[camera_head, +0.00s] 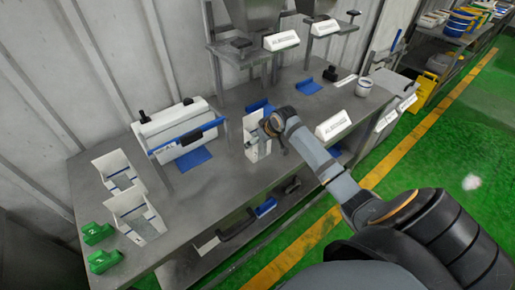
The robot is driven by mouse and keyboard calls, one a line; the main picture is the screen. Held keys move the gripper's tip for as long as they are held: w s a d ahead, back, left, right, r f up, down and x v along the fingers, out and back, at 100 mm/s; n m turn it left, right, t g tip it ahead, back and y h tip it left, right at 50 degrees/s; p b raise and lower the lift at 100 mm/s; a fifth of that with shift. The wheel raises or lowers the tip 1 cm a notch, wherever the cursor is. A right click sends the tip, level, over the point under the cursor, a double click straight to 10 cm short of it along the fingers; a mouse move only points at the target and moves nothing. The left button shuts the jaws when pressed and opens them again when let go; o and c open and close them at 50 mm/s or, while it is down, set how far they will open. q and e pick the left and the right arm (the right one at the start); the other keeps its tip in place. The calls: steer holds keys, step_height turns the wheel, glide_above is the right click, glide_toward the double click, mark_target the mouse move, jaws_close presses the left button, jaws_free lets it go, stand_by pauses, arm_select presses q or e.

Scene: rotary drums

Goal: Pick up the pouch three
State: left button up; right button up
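I cannot pick out a thing marked as pouch three. A white open-topped container with a blue band (251,140) stands upright on the steel bench, in front of a blue piece. Two similar white open containers stand at the bench's left end, one behind (119,176) and one in front (137,217). My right arm reaches in from the lower right, and my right gripper (267,126) is at the right side of the middle container. Its fingers are too small and hidden to read, and I cannot tell whether it touches the container. My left gripper is not in view.
A white sealing machine with a blue bar (179,128) stands against the wall. Two green items (101,246) lie at the bench's left front corner. A white mug (364,87) and label blocks (333,126) stand to the right. Bare bench (205,195) lies before the machine.

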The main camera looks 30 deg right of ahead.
steer(key=shift+s, duration=0.1)
steer(key=shift+c, duration=0.4)
steer(key=shift+c, duration=1.3)
steer(key=c, duration=1)
steer(key=shift+r+b, duration=0.35)
steer(key=shift+r, duration=0.25)
steer(key=s+d+r+p, duration=0.9)
steer(key=d+r+p, duration=0.1)
steer(key=r+p, duration=0.2)
steer(key=shift+d, duration=0.3)
